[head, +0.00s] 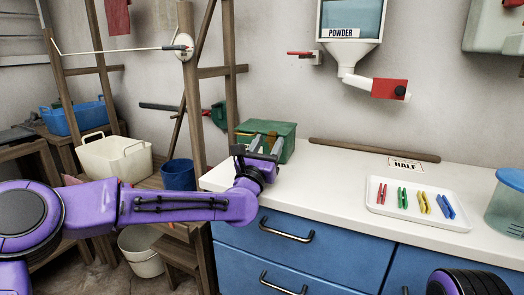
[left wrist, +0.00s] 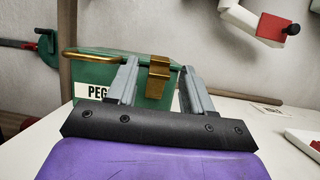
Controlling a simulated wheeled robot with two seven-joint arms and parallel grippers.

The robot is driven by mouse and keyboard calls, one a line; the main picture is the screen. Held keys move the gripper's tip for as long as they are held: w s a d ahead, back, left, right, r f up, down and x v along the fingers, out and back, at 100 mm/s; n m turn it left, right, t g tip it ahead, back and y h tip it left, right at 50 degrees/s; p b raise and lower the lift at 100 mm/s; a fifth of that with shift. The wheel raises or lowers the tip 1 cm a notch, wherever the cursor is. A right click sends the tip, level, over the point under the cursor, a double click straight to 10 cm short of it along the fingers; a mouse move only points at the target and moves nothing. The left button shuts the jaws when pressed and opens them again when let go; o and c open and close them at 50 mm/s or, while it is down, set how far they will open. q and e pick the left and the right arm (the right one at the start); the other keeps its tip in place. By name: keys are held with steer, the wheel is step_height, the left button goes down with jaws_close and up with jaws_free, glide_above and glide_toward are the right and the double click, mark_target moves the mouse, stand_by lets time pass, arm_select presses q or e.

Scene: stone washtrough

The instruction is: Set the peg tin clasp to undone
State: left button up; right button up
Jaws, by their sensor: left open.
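The green peg tin (head: 284,130) stands at the left end of the white counter, with its lid down. In the left wrist view the tin (left wrist: 92,72) shows a label reading "PEG", partly hidden by my gripper. Its brass clasp (left wrist: 159,77) hangs upright across the lid edge on the front face. I cannot tell for sure whether it is fastened. My left gripper (left wrist: 160,68) is open, its two fingers apart on either side of the clasp, with no clear contact. In the head view the left gripper (head: 266,144) covers part of the tin's front.
A brass handle (left wrist: 92,53) lies by the tin's lid. A white tray (head: 377,208) with several coloured pegs and a lidded tub (head: 506,212) stand to the right. A wooden stick (head: 372,150) lies along the wall. The counter between tin and tray is clear.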

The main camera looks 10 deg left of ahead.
arm_select(q)
steer(key=s+a, duration=0.3)
steer(key=s, duration=0.9)
steer(key=shift+f, duration=0.1)
